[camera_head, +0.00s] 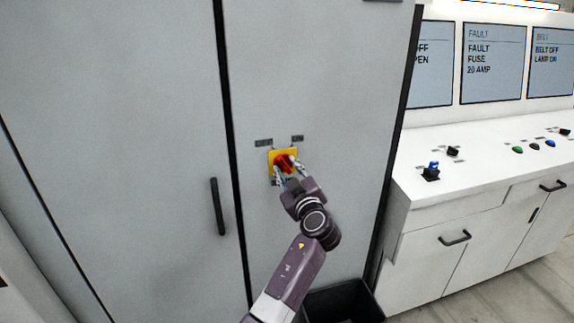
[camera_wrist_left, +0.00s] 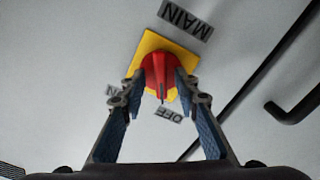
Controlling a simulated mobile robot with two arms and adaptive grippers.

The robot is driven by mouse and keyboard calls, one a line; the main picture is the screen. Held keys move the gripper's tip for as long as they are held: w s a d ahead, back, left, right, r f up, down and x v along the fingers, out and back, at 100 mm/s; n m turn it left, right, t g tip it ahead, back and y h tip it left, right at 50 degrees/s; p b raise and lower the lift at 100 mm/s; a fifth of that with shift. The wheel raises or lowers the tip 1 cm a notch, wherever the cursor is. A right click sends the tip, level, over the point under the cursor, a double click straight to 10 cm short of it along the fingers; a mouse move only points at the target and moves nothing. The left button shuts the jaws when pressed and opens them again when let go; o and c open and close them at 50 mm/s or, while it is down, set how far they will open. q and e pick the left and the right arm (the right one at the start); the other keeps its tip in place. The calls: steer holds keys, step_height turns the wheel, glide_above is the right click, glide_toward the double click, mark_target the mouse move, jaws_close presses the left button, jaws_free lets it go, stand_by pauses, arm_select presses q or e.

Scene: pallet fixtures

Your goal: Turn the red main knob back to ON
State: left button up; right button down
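The red main knob (camera_head: 284,163) sits on a yellow square plate (camera_head: 274,157) on the grey cabinet door. In the left wrist view the knob (camera_wrist_left: 159,72) appears upside down, its ridge pointing nearer the OFF label (camera_wrist_left: 168,115) than the partly hidden ON label (camera_wrist_left: 113,90). A MAIN label (camera_wrist_left: 186,19) is on the plate's opposite side. My left gripper (camera_head: 288,170) is at the knob, one finger on each side of it. In the wrist view the fingers (camera_wrist_left: 160,84) stand apart; firm contact with the knob cannot be made out. My right gripper is not in view.
A black door handle (camera_head: 217,207) is left of the knob, past a dark door seam. A dark open bin (camera_head: 345,302) stands below. At right is a white console (camera_head: 440,190) with buttons, switches and screens. The door around the knob is flat and clear.

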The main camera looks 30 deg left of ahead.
arm_select(q)
steer(key=shift+a, duration=0.15)
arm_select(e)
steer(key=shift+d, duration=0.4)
arm_select(q)
jaws_close()
steer(key=shift+f, duration=0.1)
steer(key=shift+m+b, duration=0.5)
steer(key=shift+b, duration=0.1)
steer(key=shift+f+m+b, duration=0.1)
steer(key=shift+m+b, duration=1.45)
steer(key=shift+m, duration=0.25)
steer(key=m+b, duration=0.1)
steer(key=m, duration=0.2)
steer(key=shift+w+m, duration=0.1)
steer(key=shift+m, duration=0.2)
steer(key=shift+r+m, duration=0.2)
steer(key=shift+m, duration=1.7)
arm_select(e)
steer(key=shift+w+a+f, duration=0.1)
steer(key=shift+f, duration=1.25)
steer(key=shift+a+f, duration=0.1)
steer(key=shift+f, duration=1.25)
